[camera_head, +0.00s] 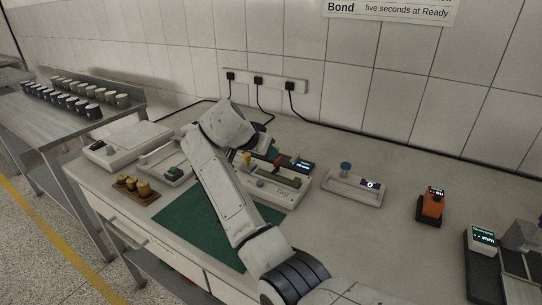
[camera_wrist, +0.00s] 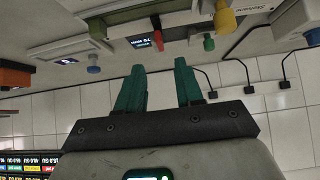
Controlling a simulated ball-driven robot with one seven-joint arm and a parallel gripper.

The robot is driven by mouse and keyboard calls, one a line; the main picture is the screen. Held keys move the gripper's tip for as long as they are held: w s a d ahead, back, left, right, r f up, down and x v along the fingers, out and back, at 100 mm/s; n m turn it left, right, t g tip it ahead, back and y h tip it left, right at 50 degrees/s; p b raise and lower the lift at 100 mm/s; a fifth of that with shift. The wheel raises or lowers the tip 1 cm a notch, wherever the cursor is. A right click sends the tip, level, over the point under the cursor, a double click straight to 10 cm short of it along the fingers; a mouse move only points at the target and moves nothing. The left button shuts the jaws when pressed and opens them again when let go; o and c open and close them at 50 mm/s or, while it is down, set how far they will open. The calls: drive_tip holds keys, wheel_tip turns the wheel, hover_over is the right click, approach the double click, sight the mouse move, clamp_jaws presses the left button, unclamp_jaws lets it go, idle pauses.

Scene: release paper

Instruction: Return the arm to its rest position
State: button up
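My arm (camera_head: 222,190) reaches from the lower right over the bench and bends at an elbow above the green mat. My gripper (camera_wrist: 158,78) shows in the wrist view with two teal fingers standing apart. Nothing is between them. In the head view the gripper is mostly hidden behind the arm, near the bench device with a green strip (camera_head: 282,197). The wrist view is upside down, with the wall low in the picture and the bench devices above the fingertips.
A green mat (camera_head: 190,222) lies under the arm. Brass weights (camera_head: 131,184) stand on a wooden block at left. A blue-knobbed device (camera_head: 352,187) and an orange meter (camera_head: 431,206) stand to the right, with clear bench between. Sockets with cables (camera_head: 262,82) are on the wall.

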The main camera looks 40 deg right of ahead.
drive_tip(key=shift+v, duration=1)
